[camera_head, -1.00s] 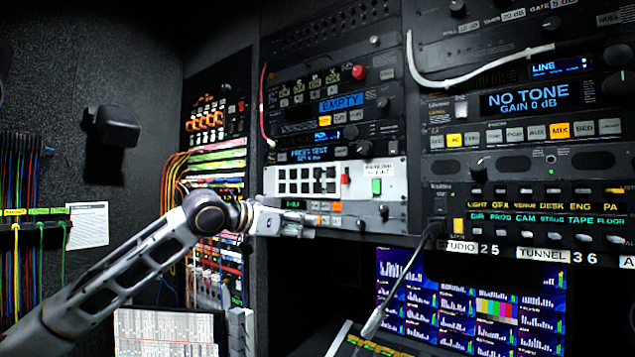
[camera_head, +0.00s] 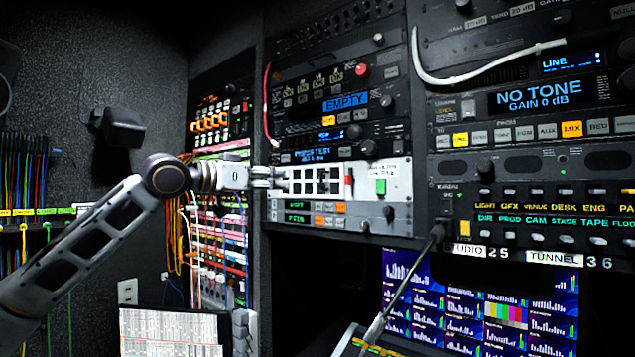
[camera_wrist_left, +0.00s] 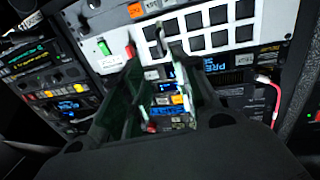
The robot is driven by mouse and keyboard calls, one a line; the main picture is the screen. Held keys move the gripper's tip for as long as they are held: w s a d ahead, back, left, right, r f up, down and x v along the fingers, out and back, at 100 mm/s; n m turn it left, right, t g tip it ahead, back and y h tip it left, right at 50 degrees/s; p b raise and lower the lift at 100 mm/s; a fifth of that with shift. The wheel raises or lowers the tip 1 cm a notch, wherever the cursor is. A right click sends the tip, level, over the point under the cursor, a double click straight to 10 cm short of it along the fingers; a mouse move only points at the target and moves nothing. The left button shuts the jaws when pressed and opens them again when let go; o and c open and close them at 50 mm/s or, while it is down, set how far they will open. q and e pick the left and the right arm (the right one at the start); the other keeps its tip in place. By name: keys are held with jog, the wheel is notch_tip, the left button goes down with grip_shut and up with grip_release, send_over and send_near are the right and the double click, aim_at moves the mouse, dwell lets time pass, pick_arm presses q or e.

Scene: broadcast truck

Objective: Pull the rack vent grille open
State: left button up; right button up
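The vent grille appears to be the white rack panel (camera_head: 398,178) with two rows of black square openings, in the middle of the left rack; it looks flush with the rack front. It also shows at the top of the left wrist view (camera_wrist_left: 283,28). My left gripper (camera_head: 278,178) is at the panel's left end in the head view, covering part of it. In the left wrist view its fingers (camera_wrist_left: 165,72) stand apart with a gap, pointing at the panel. A small grey upright piece (camera_wrist_left: 160,40) shows between them; I cannot tell whether they touch it. My right gripper is not in view.
A red piece (camera_head: 348,182) and a green switch (camera_head: 380,187) sit on the panel's right part. A red cable (camera_head: 267,105) hangs above my left gripper. Coloured patch cables (camera_head: 177,210) hang to the left. Monitors (camera_head: 480,300) are lower right.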

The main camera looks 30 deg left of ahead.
pick_arm(q)
jog(key=shift+w+p, duration=0.55)
jog(key=shift+w, duration=0.45)
jog(key=p, duration=0.4)
send_near(317, 181)
jog(key=shift+w+d, duration=1.15)
jog(key=shift+d, duration=0.3)
jog(key=shift+w+d, duration=1.15)
jog(key=shift+d, duration=0.3)
jog(key=shift+w, duration=0.15)
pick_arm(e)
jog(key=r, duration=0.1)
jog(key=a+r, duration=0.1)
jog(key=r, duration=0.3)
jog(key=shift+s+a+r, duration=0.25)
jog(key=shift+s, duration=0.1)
pick_arm(q)
jog(key=shift+c, duration=0.5)
grip_shut()
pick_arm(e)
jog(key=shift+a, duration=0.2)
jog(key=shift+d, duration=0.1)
